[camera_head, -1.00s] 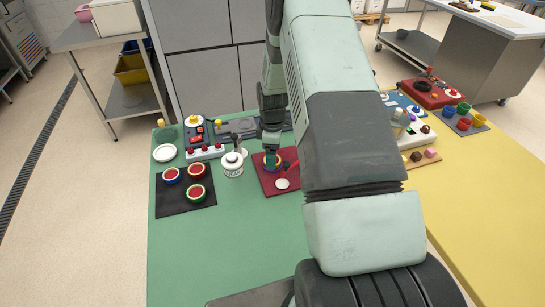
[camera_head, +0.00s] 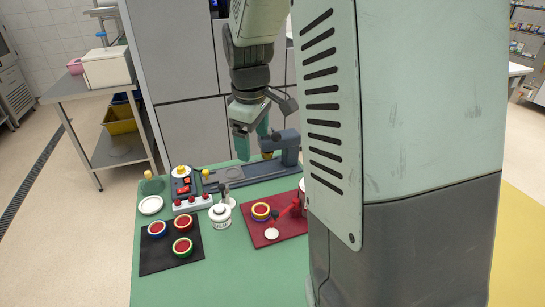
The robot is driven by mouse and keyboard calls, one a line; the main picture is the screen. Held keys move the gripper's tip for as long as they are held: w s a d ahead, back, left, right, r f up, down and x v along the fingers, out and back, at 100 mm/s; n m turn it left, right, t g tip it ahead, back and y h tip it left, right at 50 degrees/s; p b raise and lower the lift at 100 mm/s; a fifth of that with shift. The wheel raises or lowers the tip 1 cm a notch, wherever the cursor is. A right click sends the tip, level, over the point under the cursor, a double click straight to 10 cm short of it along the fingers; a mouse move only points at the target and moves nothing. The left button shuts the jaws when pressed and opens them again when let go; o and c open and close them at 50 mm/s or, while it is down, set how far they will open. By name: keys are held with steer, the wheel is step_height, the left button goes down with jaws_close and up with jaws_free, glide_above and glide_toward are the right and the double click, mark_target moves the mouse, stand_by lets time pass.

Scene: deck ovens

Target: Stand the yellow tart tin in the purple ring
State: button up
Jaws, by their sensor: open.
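The yellow tart tin (camera_head: 261,208) has a yellow rim and a red filling. It sits upright on the dark red board, within the purple ring (camera_head: 261,218), which shows as a thin band around its lower part. The view is too small to tell exactly how deep it sits. My gripper (camera_head: 251,150) is open and empty, well above and behind the tin, pointing down and not touching it.
A black mat (camera_head: 160,262) at left holds blue, red and green tins. A white jar (camera_head: 220,215) stands left of the dark red board (camera_head: 270,238), which also bears a white disc (camera_head: 271,234) and a red piece. A grey device (camera_head: 250,172) lies behind. Green table front is clear.

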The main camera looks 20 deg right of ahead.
steer(key=s+a+r+m+t, duration=0.2)
steer(key=s+a+r+m, duration=0.15)
steer(key=s+r, duration=0.65)
steer(key=s+r+m+t, duration=0.1)
steer(key=s+m, duration=0.4)
steer(key=s, duration=0.9)
steer(key=shift+s+a+r+t+y, duration=0.3)
steer(key=shift+a+r, duration=0.15)
steer(key=shift+r, duration=0.2)
steer(key=shift+w, duration=0.1)
